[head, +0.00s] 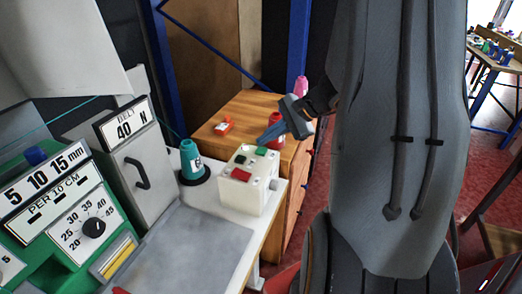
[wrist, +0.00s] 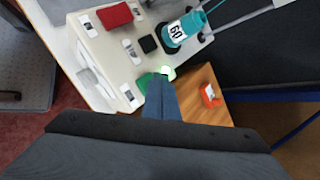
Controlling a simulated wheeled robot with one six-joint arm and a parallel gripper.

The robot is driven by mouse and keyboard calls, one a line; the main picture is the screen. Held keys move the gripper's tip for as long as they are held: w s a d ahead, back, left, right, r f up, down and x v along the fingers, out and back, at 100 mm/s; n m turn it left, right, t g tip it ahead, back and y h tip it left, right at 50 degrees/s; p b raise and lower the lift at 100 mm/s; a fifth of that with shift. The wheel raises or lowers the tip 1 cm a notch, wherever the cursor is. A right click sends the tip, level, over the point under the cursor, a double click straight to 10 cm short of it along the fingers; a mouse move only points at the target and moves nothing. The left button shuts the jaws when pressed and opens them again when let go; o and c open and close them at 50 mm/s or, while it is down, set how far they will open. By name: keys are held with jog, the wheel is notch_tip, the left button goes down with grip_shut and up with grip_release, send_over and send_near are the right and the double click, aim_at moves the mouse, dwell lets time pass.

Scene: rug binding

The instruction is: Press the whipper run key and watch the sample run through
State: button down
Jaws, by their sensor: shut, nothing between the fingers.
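A white control box (head: 256,196) stands on the pale bench, its top holding a red key (head: 240,174), a dark key (head: 240,158) and a green key (head: 262,151). My gripper (head: 264,140) is shut and empty, its fingertips pointing down at the green key. In the wrist view, the fingertips (wrist: 157,84) overlap the green key (wrist: 144,82) and hide part of it. I cannot tell whether they touch or press it. A small pale-green lamp (wrist: 167,71) beside the key glows brightly. The key labels are too small to read. No sample is clearly visible.
A teal thread cone (head: 190,160) stands close left of the box. A wooden cabinet (head: 245,112) behind carries a small red-orange item (head: 223,127). The green machine (head: 75,215) with dials is at left. A grey plate (head: 190,250) lies clear in front.

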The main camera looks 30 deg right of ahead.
dwell(0.4)
jog(key=shift+f+b, duration=0.4)
jog(key=shift+f, duration=0.05)
